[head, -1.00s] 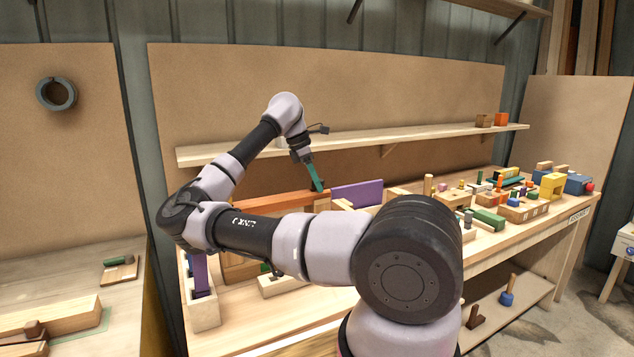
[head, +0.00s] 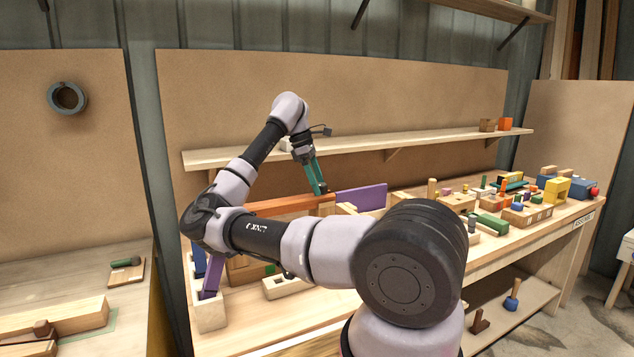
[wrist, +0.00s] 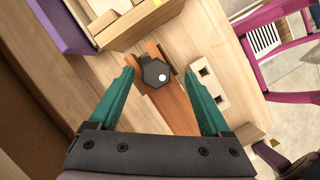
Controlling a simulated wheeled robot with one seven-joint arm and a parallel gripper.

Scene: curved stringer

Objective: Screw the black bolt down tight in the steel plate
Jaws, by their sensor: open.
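The black bolt (wrist: 155,73) shows in the wrist view as a dark hexagonal head with a white dot. It sits over a reddish-brown wooden beam (wrist: 178,110). My gripper (head: 320,190) is open. Its two teal fingers stand on either side of the bolt head in the wrist view, with gaps showing between them and the head. In the head view the fingertips are at the right end of the reddish beam (head: 275,206), and a small dark part shows by them. I cannot make out the steel plate clearly around the bolt.
A purple board (head: 362,197) stands just right of the beam. A pale wooden block with holes (wrist: 208,85) lies close by the bolt. Several wooden parts crowd the bench's right side. A shelf (head: 400,142) runs behind my arm.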

